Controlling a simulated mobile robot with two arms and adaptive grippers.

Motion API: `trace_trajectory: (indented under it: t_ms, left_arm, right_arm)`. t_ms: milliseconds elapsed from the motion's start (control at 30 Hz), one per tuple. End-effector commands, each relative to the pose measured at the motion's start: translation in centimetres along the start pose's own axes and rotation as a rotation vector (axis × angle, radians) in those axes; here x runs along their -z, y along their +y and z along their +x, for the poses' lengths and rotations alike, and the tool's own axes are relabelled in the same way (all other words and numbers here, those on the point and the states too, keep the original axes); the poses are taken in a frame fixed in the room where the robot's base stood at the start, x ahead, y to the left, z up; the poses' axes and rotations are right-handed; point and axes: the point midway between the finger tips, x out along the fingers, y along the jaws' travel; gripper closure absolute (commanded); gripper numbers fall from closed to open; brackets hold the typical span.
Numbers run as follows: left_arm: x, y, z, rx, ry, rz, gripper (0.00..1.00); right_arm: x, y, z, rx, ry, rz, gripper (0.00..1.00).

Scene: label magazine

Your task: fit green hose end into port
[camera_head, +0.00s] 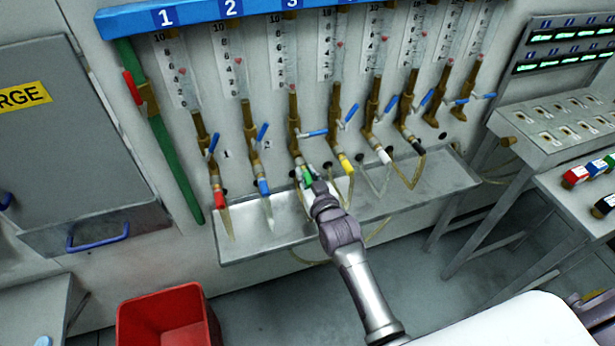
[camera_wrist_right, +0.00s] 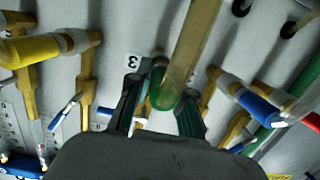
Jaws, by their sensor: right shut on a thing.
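The green hose end (camera_head: 306,176) is at the lower end of the third brass fitting (camera_head: 294,125), below gauge 3. My right gripper (camera_head: 310,182) is shut on it. In the right wrist view the green hose end (camera_wrist_right: 162,94) sits between the two fingers of the gripper (camera_wrist_right: 160,105), with its translucent hose (camera_wrist_right: 190,45) running up toward the camera. The wall label 3 (camera_wrist_right: 132,61) is beside it. The contact between the hose end and the fitting is hidden, so I cannot tell whether it is seated. My left gripper is out of view.
Red (camera_head: 219,199), blue (camera_head: 263,187), yellow (camera_head: 345,164), white (camera_head: 384,157) and black (camera_head: 418,147) hose ends hang at neighbouring fittings. Blue valve levers (camera_head: 262,132) stick out close by. A metal trough (camera_head: 440,180) lies below. A red bin (camera_head: 165,315) is on the floor.

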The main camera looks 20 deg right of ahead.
Motion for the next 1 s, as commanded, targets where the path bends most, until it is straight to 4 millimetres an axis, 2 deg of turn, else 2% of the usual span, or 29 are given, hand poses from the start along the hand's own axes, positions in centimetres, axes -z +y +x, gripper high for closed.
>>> trace_trajectory:
  t_ms: [267, 300, 467, 800, 867, 1000]
  left_arm:
    - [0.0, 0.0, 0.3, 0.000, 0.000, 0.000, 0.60]
    - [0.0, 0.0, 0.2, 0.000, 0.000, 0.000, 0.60]
    - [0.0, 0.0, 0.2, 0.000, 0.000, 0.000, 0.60]
    - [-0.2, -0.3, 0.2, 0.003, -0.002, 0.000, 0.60]
    - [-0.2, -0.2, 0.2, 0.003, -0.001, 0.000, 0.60]
    - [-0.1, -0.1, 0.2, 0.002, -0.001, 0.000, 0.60]
  right_arm:
    - [0.2, 0.0, 0.8, 0.000, 0.003, 0.000, 1.00]
    - [0.2, 0.0, 0.8, 0.000, 0.003, 0.000, 0.77]
    - [0.2, 0.0, 0.7, 0.000, 0.002, 0.000, 0.51]
    - [0.1, 0.0, 0.5, 0.000, -0.001, 0.000, 0.51]
    - [0.1, 0.0, 0.0, 0.000, 0.000, 0.000, 0.51]
    - [0.1, 0.0, -2.3, 0.000, 0.000, 0.000, 0.51]
